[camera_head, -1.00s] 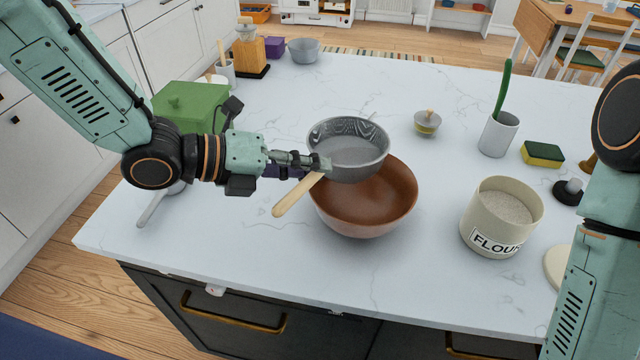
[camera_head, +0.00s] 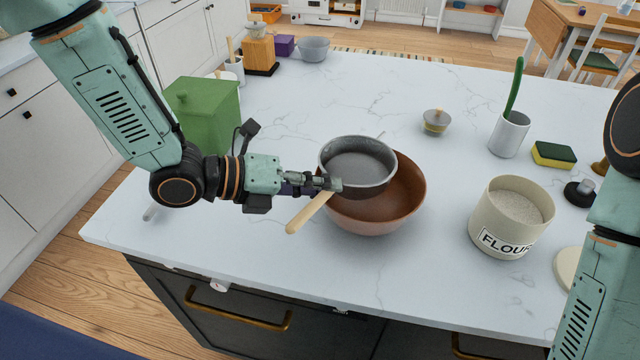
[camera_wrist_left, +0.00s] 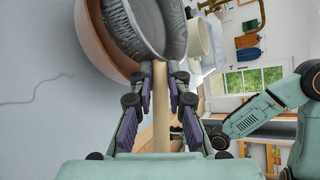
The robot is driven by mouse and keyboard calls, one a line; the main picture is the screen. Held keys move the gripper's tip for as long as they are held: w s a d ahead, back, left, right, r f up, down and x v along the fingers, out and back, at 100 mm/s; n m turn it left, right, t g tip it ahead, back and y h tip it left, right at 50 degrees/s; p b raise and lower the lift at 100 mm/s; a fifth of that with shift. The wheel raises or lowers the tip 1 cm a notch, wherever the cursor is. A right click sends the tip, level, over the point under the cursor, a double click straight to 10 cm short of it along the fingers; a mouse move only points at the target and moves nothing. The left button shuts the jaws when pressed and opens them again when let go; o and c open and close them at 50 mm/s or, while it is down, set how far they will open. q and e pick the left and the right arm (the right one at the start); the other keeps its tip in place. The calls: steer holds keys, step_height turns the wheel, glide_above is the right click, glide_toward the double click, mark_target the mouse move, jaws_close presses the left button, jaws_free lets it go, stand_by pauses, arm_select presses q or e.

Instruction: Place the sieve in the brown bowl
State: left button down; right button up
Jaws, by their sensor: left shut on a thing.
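The grey metal sieve (camera_head: 357,165) with a pale wooden handle (camera_head: 308,212) is at the middle of the head view. My left gripper (camera_head: 330,183) is shut on the handle near the sieve's rim. The brown bowl (camera_head: 400,212) stands on the counter, and the sieve is over its left and far part, hiding much of its inside. I cannot tell whether the sieve touches the bowl. In the left wrist view the sieve (camera_wrist_left: 160,25) lies just past the fingertips, with the bowl (camera_wrist_left: 100,45) beside it. My right arm shows at the right edge; its gripper is out of view.
A flour canister (camera_head: 512,215) stands right of the bowl. A green box (camera_head: 203,115) is behind my left arm. The counter's front left (camera_head: 240,235) is clear.

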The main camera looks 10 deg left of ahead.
arm_select(q)
steer(key=shift+a+f, duration=0.1)
steer(key=shift+f, duration=0.15)
steer(key=c, duration=1.6)
jaws_free()
steer(key=shift+a, duration=0.1)
steer(key=shift+c, duration=0.2)
steer(key=o, duration=0.3)
steer(key=shift+r, duration=0.1)
